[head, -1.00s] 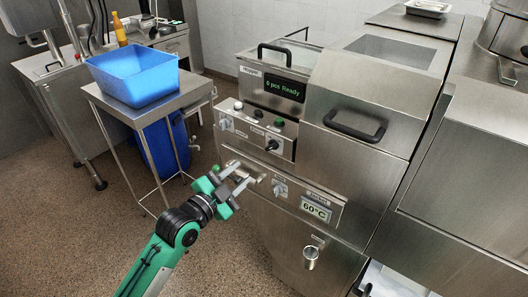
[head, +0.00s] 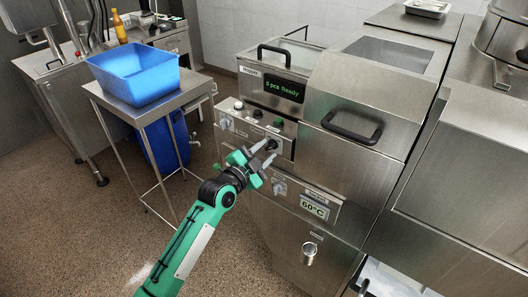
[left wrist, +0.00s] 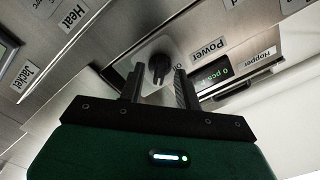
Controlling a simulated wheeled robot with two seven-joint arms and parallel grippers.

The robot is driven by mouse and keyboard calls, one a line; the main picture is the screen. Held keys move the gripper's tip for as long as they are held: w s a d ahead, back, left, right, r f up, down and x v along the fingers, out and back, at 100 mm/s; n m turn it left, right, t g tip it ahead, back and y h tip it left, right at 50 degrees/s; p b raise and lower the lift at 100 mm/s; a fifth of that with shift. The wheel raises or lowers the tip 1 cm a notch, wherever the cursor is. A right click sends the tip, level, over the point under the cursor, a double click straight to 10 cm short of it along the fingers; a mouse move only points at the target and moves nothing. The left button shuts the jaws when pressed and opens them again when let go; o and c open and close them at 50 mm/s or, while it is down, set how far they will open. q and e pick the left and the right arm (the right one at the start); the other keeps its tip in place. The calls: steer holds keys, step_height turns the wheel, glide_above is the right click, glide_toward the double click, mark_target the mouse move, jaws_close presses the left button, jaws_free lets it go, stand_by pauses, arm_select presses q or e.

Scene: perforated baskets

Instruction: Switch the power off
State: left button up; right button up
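The black power knob (left wrist: 159,68) sits on a light plate beside a "Power" label (left wrist: 208,48) in the left wrist view. In the head view the knob (head: 271,144) is on the steel machine's upper control panel, partly hidden by my gripper. My left gripper (head: 264,156) is at the panel, just in front of the knob. In the left wrist view its two fingers (left wrist: 159,86) are apart, with the knob showing between their tips. I cannot tell whether they touch it. My right gripper is not in view.
Another knob (head: 225,123) is to the left on the same panel. A lower knob (head: 279,188) and a 60°C display (head: 314,209) are below. A black handle (head: 352,127) sticks out to the right. A blue bin (head: 135,74) stands on a side table.

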arm_select(q)
jaws_close()
steer(key=shift+n, duration=0.7)
steer(key=n+p, duration=0.1)
steer(key=n, duration=0.3)
steer(key=shift+p, duration=0.3)
steer(key=n+p, duration=0.1)
steer(key=n, duration=0.3)
steer(key=shift+n, duration=0.4)
steer(key=n+p, duration=0.1)
steer(key=n, duration=0.4)
steer(key=shift+n+p, duration=0.4)
steer(key=shift+n, duration=0.9)
